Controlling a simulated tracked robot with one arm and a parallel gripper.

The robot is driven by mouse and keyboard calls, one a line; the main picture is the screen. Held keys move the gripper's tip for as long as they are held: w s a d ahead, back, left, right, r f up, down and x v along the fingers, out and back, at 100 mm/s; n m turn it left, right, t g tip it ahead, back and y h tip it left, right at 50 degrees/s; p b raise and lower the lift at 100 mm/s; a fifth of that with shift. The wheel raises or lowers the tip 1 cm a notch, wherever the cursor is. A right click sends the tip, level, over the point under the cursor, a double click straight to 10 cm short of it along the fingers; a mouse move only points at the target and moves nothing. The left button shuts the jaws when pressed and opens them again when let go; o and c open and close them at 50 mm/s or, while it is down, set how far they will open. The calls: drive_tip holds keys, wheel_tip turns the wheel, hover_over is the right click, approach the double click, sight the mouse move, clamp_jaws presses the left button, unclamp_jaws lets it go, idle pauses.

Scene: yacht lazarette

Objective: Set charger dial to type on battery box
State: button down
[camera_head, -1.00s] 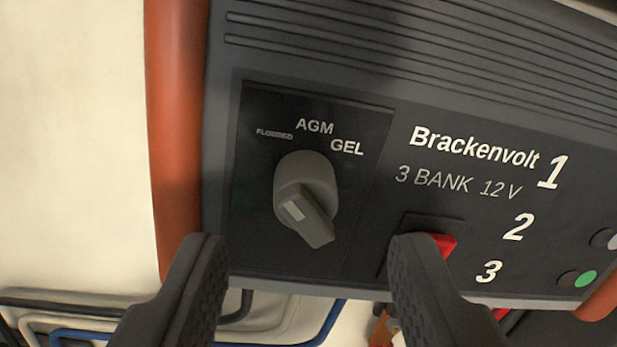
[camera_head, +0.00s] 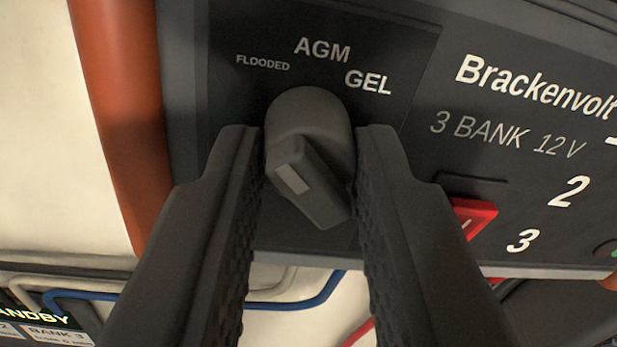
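The charger dial (camera_head: 310,128) is a grey round knob with a raised grip bar and a pale marker patch on the bar's upper left end. The bar slants from upper left to lower right. Labels FLOODED, AGM and GEL (camera_head: 368,81) are printed above it on the dark charger panel (camera_head: 235,95). My gripper (camera_head: 308,150) has its two dark textured fingers on either side of the dial, one left and one right. The fingers are apart, with slim gaps to the knob; I cannot tell whether either touches it.
A red switch (camera_head: 472,215) sits just right of the right finger. An orange-brown post or pipe (camera_head: 115,110) runs along the panel's left side. Blue and pale cables (camera_head: 90,300) and a STANDBY label lie below left.

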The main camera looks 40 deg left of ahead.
drive_tip(key=shift+a+r, duration=0.1)
drive_tip(key=shift+w, duration=0.1)
drive_tip(key=shift+m, duration=0.4)
drive_tip(key=shift+f, duration=0.2)
drive_tip(key=shift+m, duration=1.3)
drive_tip(key=m+p, duration=0.1)
drive_tip(key=m, duration=0.2)
drive_tip(key=shift+r, duration=0.1)
drive_tip(key=shift+r+m+p, duration=0.15)
drive_tip(key=shift+m+p, duration=0.3)
drive_tip(key=shift+m, duration=0.55)
drive_tip(key=shift+d, duration=0.2)
